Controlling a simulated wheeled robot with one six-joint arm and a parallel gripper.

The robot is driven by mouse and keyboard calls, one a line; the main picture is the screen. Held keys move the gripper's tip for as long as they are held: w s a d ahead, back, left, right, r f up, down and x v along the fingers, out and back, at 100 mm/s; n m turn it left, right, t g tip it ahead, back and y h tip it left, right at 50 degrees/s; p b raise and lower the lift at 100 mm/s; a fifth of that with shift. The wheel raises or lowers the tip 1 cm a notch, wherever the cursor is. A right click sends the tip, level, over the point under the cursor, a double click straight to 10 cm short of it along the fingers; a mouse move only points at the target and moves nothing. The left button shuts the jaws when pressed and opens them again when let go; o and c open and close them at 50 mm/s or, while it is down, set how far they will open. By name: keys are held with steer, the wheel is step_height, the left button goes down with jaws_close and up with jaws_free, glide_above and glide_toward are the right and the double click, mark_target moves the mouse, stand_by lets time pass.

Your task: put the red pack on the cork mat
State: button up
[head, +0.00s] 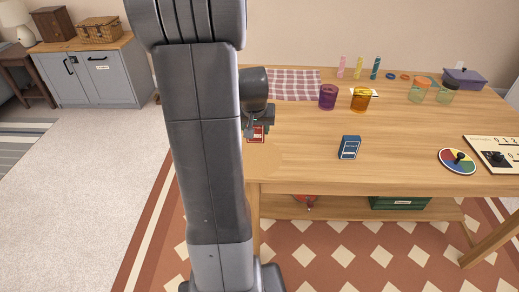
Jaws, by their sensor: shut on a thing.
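The red pack (256,134) is at the left end of the wooden table, partly covered by my gripper. My gripper (258,124) comes down over the pack from above and is shut on it. I cannot tell whether the pack's lower edge touches the table. I see no cork mat in the head view. My arm hides part of the scene to the left of the pack.
A blue pack (349,147) stands on the wooden table (310,165). A checked cloth (294,84), a purple cup (328,97) and an amber mug (361,99) are behind. A coloured disc (457,161) and a number board (499,153) lie right. The table between the packs is clear.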

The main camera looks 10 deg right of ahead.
mark_target(255, 141)
steer(key=shift+f+b, duration=0.4)
steer(key=shift+f, duration=3)
steer(key=shift+f, duration=0.1)
steer(key=shift+f, duration=0.2)
steer(key=o, duration=1)
steer(key=shift+r, duration=0.15)
steer(key=shift+r, duration=0.25)
steer(key=p+v, duration=0.1)
steer(key=v, duration=1)
steer(key=shift+s+r+p, duration=0.25)
steer(key=shift+r+p, duration=0.05)
steer(key=shift+r, duration=0.05)
steer(key=shift+a, duration=0.15)
